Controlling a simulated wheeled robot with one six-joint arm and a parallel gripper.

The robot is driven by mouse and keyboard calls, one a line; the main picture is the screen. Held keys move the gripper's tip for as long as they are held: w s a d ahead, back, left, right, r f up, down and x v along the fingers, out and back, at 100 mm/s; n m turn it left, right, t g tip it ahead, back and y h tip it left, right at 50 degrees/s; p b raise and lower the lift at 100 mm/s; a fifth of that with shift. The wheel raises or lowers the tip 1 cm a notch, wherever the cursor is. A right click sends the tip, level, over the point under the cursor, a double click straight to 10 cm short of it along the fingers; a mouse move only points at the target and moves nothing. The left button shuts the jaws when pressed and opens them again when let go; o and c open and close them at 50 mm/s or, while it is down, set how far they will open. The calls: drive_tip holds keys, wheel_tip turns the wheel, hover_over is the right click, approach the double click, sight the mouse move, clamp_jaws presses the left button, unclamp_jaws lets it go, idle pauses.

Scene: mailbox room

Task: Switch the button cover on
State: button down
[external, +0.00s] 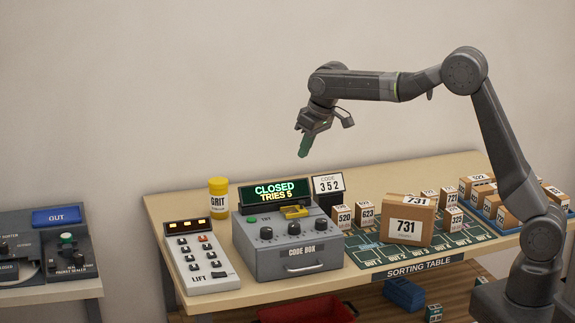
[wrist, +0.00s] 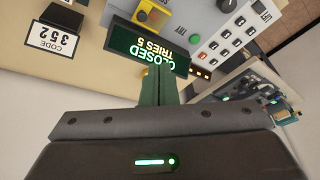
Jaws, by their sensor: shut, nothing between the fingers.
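The grey code box (external: 300,262) stands on the sorting table, with its sign reading CLOSED, TRIES 5 (external: 276,191). A yellow cover (external: 294,211) sits on its top, behind the knobs; whether it is raised or flat is too small to tell. A green button (external: 252,219) is at the left of the box top. My gripper (external: 303,154) is shut and empty, in the air above and behind the box, pointing down. In the wrist view its green fingers (wrist: 158,84) are together and overlap the sign, apart from the cover.
A LIFT panel (external: 200,257) and a yellow GRIT bottle (external: 218,200) stand left of the box. A CODE 352 card (external: 328,185) is behind it. A large 731 carton (external: 407,220) and several small boxes are at right. The air around my gripper is clear.

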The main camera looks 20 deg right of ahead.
drive_tip(key=shift+w+a+f+n+g+y+b, duration=0.2)
drive_tip(key=shift+w+f+n+b, duration=0.25)
drive_tip(key=shift+w+f+n, duration=0.3)
drive_tip(key=shift+w+a+f+n+g+b, duration=0.1)
drive_tip(key=shift+w+a+f+n+b, duration=0.3)
drive_tip(key=shift+n, duration=0.6)
drive_tip(key=shift+w+a+f+n+g+y+b, duration=0.15)
drive_tip(key=shift+w+f+n+b, duration=0.3)
drive_tip(key=shift+w+f+n, duration=0.3)
drive_tip(key=p, duration=0.2)
hover_over(290, 208)
drive_tip(key=a, duration=0.2)
drive_tip(key=f, duration=0.6)
drive_tip(key=w+f, duration=0.1)
drive_tip(key=f, duration=0.2)
drive_tip(key=shift+f, duration=0.2)
drive_tip(key=d, duration=0.1)
drive_tip(key=s, duration=0.1)
drive_tip(key=d, duration=0.1)
drive_tip(key=shift+s+d+f+p, duration=0.15)
drive_tip(key=shift+s+d+p, duration=0.1)
drive_tip(key=shift+d+p, duration=0.1)
drive_tip(key=shift+s+d+f, duration=0.2)
drive_tip(key=shift+d+f, duration=0.05)
drive_tip(key=shift+d, duration=0.15)
